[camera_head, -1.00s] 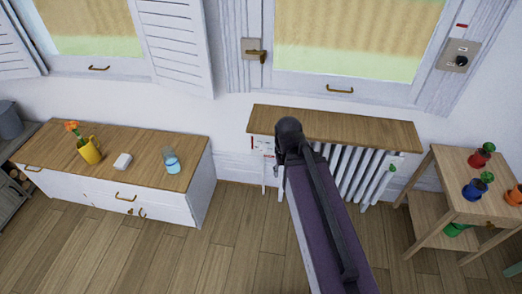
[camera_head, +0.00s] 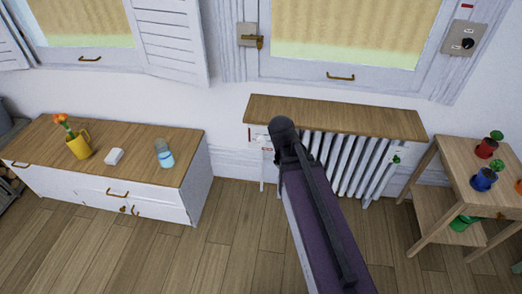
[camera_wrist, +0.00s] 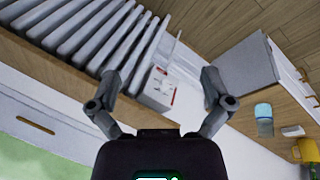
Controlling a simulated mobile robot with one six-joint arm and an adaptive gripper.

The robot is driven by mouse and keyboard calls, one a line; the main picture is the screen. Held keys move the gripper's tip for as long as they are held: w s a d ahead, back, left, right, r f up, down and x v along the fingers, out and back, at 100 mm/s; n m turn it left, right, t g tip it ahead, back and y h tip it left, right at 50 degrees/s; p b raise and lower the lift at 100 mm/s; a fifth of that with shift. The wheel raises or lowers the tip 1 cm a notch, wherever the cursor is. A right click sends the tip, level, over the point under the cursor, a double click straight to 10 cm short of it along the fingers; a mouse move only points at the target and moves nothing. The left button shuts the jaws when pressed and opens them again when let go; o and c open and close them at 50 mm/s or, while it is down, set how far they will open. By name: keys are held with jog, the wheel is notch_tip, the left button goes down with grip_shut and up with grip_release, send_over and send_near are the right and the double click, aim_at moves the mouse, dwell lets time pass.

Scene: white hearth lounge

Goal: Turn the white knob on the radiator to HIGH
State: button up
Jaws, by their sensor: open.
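The white radiator (camera_head: 352,158) stands under a wooden shelf below the window. At its left end is a small white box with red marks (camera_head: 260,138), partly hidden by my arm. In the wrist view this box (camera_wrist: 158,90) shows between my fingers and beyond them; I cannot make out the white knob or its setting clearly. My gripper (camera_wrist: 160,76) is open and empty, one finger on each side of the box in the picture, with no contact visible.
The wooden shelf (camera_head: 335,117) overhangs the radiator. A green knob (camera_head: 396,159) is at its right end. A white cabinet (camera_head: 192,178) with a mug, a white block and a glass stands left. A plant stand (camera_head: 455,178) is close on the right. Floor between is clear.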

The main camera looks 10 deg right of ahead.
jog(key=w+d+f+n+t+h+b, duration=0.3)
jog(key=w+f+n+b, duration=0.2)
jog(key=w+f+b, duration=0.5)
jog(key=n+t+b, duration=1.2)
jog(key=n+b, duration=1.2)
jog(key=b, duration=1.2)
send_near(261, 143)
jog(key=v, duration=0.3)
jog(key=shift+s, duration=0.2)
jog(key=shift+w, duration=0.1)
jog(key=x, duration=1.3)
jog(key=shift+w, duration=0.3)
